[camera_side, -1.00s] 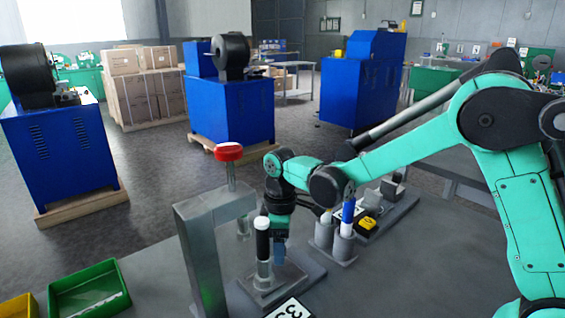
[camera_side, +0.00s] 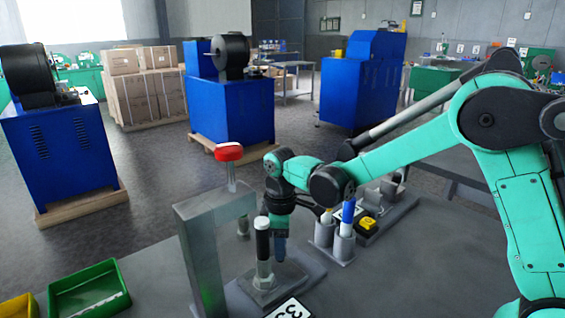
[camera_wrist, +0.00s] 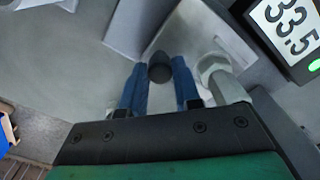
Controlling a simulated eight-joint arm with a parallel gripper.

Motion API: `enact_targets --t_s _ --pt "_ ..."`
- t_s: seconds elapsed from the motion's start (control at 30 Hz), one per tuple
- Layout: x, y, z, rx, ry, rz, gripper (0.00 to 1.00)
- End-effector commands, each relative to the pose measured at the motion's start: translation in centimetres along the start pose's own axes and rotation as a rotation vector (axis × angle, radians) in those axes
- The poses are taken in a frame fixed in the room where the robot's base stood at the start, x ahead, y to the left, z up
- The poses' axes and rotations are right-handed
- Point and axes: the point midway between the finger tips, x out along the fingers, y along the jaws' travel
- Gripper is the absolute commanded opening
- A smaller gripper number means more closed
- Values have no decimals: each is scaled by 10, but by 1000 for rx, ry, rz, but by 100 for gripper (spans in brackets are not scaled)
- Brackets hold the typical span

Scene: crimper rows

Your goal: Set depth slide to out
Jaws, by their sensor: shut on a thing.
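My gripper (camera_wrist: 160,83) has its two blue fingers on either side of a dark round knob (camera_wrist: 159,67) and is shut on it. The knob stands over a grey metal block in the wrist view; I take it to be the depth slide's handle. The fingers and post hide the knob there. How far the slide is out cannot be told.
A display (camera_wrist: 289,32) reading 33.5 with a green light sits beside the fixture. A red-knobbed grey frame (camera_side: 203,255) stands at left. A blue-topped post (camera_side: 348,215) and a yellow block (camera_side: 368,224) stand at right. A green bin (camera_side: 88,290) is front left.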

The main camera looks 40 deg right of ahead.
Motion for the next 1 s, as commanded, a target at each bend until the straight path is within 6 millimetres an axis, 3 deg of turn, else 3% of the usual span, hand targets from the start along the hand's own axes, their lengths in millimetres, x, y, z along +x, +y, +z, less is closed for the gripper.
enact_targets --t_s 0.77,1.0 --pt "0 0 1 0 -2 -2 0" --pt "0 19 18 5 -2 -1 0"
